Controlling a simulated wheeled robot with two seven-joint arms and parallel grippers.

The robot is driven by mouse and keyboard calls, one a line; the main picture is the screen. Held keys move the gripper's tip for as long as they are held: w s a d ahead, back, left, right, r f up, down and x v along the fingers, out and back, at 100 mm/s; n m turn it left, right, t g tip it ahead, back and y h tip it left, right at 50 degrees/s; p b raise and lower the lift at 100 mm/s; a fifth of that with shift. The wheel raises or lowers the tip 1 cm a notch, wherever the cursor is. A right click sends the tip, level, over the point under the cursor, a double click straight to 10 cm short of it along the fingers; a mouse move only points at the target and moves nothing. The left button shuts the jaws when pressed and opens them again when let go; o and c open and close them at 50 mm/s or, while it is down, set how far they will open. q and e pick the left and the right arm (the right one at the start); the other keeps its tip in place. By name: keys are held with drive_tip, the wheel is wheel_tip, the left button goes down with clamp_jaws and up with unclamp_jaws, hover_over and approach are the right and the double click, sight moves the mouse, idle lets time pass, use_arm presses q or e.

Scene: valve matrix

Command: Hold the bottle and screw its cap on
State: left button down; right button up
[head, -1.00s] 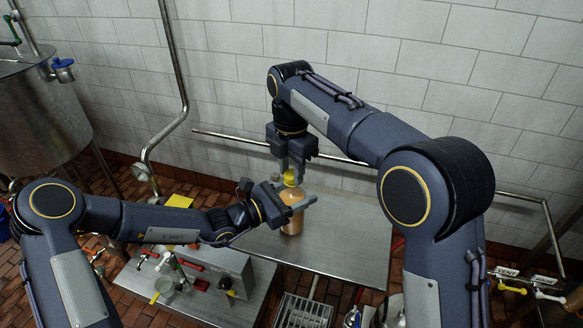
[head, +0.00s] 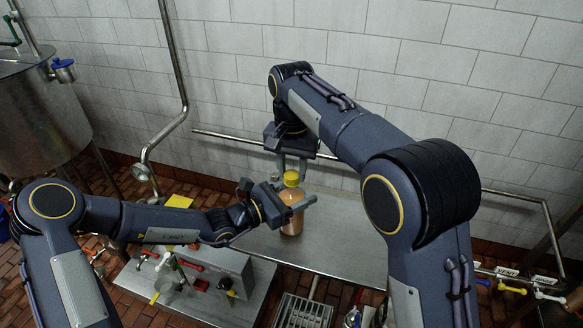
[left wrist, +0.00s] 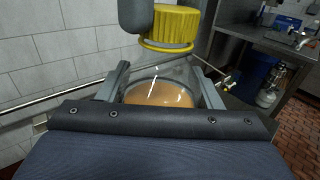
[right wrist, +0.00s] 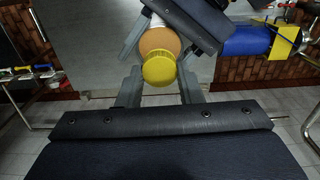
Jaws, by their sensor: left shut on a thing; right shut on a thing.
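The clear bottle (head: 292,218) with orange-brown contents stands upright on the steel table. My left gripper (head: 292,205) is shut around its upper body, and its fingers flank the bottle in the left wrist view (left wrist: 160,92). The ribbed yellow cap (head: 291,178) sits at the top of the bottle and shows large in the left wrist view (left wrist: 172,27). My right gripper (right wrist: 160,82) comes from above and is shut on the cap (right wrist: 159,71), one finger on each side. How far the cap sits down on the neck cannot be told.
The steel table (head: 345,240) is clear to the right of the bottle. A metal box with red handles (head: 210,270) stands at the front left. A pipe runs along the tiled wall behind. A steel tank (head: 38,115) is at far left.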

drive_tip(key=shift+m, duration=0.7)
drive_tip(key=o, duration=1)
wheel_tip(320, 180, up, 12)
use_arm(q)
drive_tip(key=shift+c, duration=1.8)
unclamp_jaws()
